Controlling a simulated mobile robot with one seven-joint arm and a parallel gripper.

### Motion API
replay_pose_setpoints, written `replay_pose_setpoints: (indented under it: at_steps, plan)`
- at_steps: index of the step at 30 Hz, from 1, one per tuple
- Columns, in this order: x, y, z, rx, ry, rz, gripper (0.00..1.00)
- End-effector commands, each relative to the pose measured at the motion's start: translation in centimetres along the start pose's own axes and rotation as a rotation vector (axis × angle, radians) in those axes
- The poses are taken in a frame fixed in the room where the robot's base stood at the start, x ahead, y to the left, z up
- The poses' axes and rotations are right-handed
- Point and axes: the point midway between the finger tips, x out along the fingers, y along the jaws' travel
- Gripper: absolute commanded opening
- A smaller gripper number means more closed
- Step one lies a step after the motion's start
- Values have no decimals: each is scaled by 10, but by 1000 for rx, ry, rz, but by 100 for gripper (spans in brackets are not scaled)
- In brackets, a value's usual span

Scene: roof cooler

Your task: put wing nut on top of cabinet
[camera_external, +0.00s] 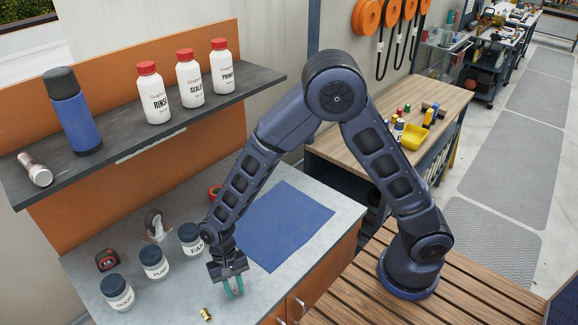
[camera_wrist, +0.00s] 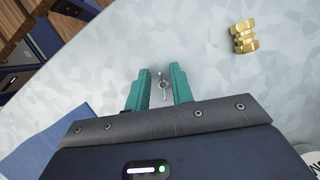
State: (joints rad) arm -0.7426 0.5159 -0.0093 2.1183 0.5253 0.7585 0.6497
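The wing nut (camera_wrist: 162,84) is a small silvery piece on the speckled grey worktop, seen in the wrist view between my gripper's teal fingertips. It cannot be made out in the external view. My gripper (camera_external: 234,288) points down over the front part of the grey counter (camera_external: 262,281). Its fingers (camera_wrist: 160,88) are apart with a gap on either side of the wing nut; I cannot tell how high they are above the top. The counter has orange doors. An orange unit with a dark upper shelf (camera_external: 120,168) stands behind it. I cannot tell which is the cabinet.
A brass fitting (camera_external: 206,314) lies near the gripper. Labelled jars (camera_external: 154,263), a tape measure (camera_external: 107,260) and a tape dispenser (camera_external: 155,224) stand to the left. A blue mat (camera_external: 287,226) lies right. The shelf holds a blue flask (camera_external: 73,112), white bottles (camera_external: 189,80) and a flashlight (camera_external: 36,170).

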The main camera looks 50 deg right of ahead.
Motion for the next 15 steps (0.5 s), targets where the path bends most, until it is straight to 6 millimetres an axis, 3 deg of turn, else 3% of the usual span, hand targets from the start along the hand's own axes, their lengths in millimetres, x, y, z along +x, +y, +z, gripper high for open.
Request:
replay_pose_setpoints:
  at_steps: [8, 15]
  plan:
    - [-5, 0, 1, 0, 0, -1, 23]
    - [-41, 0, 1, 0, 1, -3, 23]
